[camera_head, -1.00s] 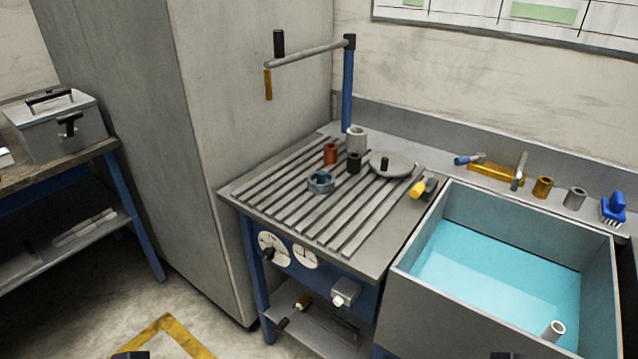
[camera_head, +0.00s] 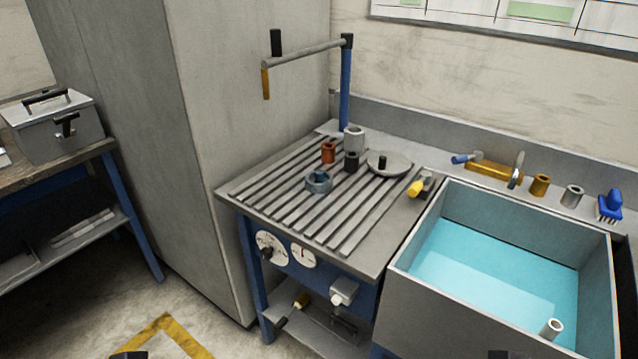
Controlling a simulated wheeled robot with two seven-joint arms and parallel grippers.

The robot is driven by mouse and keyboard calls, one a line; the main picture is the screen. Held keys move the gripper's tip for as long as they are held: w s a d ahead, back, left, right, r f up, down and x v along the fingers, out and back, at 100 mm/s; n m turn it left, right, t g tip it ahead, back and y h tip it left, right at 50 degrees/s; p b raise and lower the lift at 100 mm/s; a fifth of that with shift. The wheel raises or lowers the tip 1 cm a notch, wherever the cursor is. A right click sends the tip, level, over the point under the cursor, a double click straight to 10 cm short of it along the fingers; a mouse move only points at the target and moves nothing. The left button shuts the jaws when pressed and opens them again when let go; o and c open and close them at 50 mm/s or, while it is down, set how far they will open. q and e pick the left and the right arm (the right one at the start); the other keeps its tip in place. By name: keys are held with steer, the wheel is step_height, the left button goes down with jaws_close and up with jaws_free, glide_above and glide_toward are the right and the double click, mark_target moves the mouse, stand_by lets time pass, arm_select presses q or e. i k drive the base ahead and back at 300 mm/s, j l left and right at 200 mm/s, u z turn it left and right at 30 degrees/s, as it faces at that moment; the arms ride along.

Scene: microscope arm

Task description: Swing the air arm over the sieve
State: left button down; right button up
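The air arm (camera_head: 306,53) is a grey horizontal bar on top of a blue post (camera_head: 345,90) at the back of the slatted table. It points left from the post. A black handle (camera_head: 276,42) stands up at its free end and a brass nozzle (camera_head: 265,83) hangs below it, near the grey cabinet side. I cannot pick out a sieve for certain; a round grey disc with a black knob (camera_head: 389,164) lies on the slats at the right. Small dark tips at the bottom edge may be my grippers; neither gripper can be made out.
The slatted table (camera_head: 300,215) holds a red cylinder (camera_head: 328,152), a black one (camera_head: 351,162), a grey one (camera_head: 354,139) and a blue-grey ring (camera_head: 318,182). A water-filled sink (camera_head: 480,270) adjoins at right. A tall grey cabinet (camera_head: 230,110) borders the left. Air above the slats is clear.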

mark_target(346, 41)
steer(key=z, duration=0.4)
steer(key=i+j+z, duration=0.15)
steer(key=z, duration=0.25)
steer(key=i+j+z, duration=0.1)
steer(key=j+z, duration=0.45)
steer(key=z, duration=0.2)
steer(key=i, duration=0.05)
